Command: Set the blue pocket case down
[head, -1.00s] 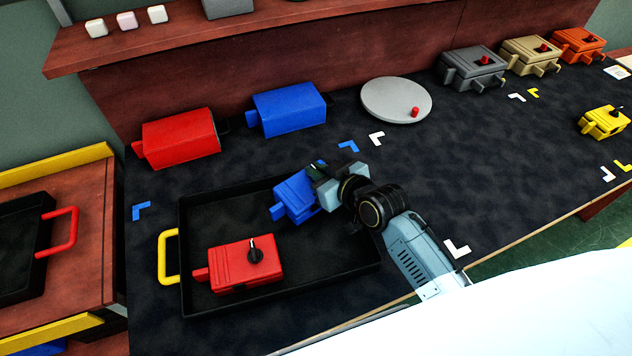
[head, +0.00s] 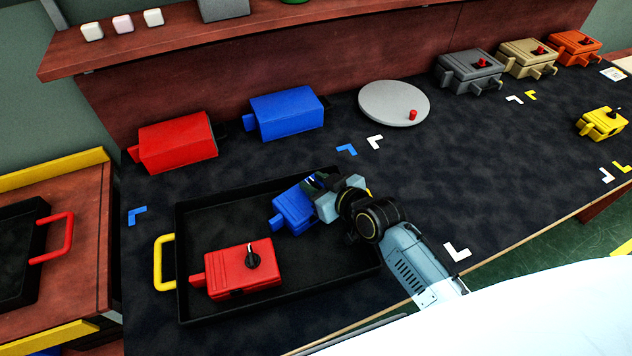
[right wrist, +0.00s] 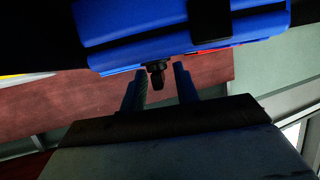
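The blue pocket case (head: 292,208) is inside the black tray (head: 205,312), at its back middle, behind the red case (head: 240,268) and apart from it. It looks low at the tray floor; its underside is hidden. My right gripper (head: 322,187) is at the case's right end and covers part of it. In the right wrist view the case (right wrist: 180,35) fills the top, its dark knob (right wrist: 157,74) pointing between my two fingers (right wrist: 160,82). The fingers stand apart with a gap on each side of the knob. My left gripper is not in view.
A red box (head: 178,142) and a blue box (head: 287,113) stand behind the tray. A grey round plate (head: 385,104) is right of them. Grey (head: 468,72), tan (head: 526,58), orange (head: 573,47) and yellow (head: 601,123) cases lie farther right.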

